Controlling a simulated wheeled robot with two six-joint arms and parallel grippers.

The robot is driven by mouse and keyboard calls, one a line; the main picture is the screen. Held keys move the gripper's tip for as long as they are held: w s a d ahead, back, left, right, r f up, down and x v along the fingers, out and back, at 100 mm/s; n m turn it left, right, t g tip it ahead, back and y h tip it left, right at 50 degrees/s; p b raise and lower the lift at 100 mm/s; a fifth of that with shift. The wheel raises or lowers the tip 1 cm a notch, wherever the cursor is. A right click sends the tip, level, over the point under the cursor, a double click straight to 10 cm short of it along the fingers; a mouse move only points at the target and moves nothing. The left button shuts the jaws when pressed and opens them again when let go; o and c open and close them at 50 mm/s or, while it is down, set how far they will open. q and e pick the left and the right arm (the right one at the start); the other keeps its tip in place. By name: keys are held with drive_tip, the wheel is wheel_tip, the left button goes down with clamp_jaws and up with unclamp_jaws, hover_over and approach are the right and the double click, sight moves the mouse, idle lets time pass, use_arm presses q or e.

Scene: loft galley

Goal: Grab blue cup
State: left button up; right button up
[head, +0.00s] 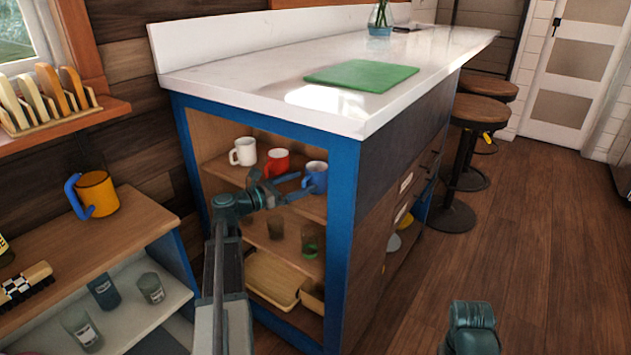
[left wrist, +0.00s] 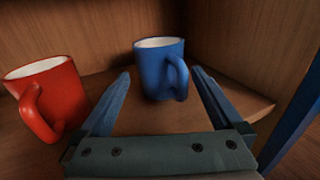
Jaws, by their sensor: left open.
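The blue cup (head: 315,177) stands upright on the upper shelf of the open blue cabinet, at the right end of a row of cups. In the left wrist view the blue cup (left wrist: 160,66) is just beyond my fingertips and between their lines, its handle toward the right finger. My left gripper (head: 288,186) is open and empty at the front of that shelf; its two fingers also show in the left wrist view (left wrist: 162,82). Part of my right arm shows at the bottom of the head view, but its gripper fingers do not show.
A red cup (left wrist: 48,98) stands close left of the left finger, and a white cup (head: 243,151) is further left. The cabinet's blue post (head: 343,205) is right of the blue cup. Glasses (head: 308,240) stand on the shelf below.

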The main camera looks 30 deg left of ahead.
sight(315, 176)
use_arm(q)
drive_tip(key=x, duration=0.5)
drive_tip(key=shift+w+r, duration=0.1)
drive_tip(key=shift+r, duration=0.05)
drive_tip(key=shift+c, duration=0.3)
drive_tip(key=c, duration=1.3)
drive_tip(key=shift+r+p, duration=0.15)
drive_tip(key=shift+p, duration=0.15)
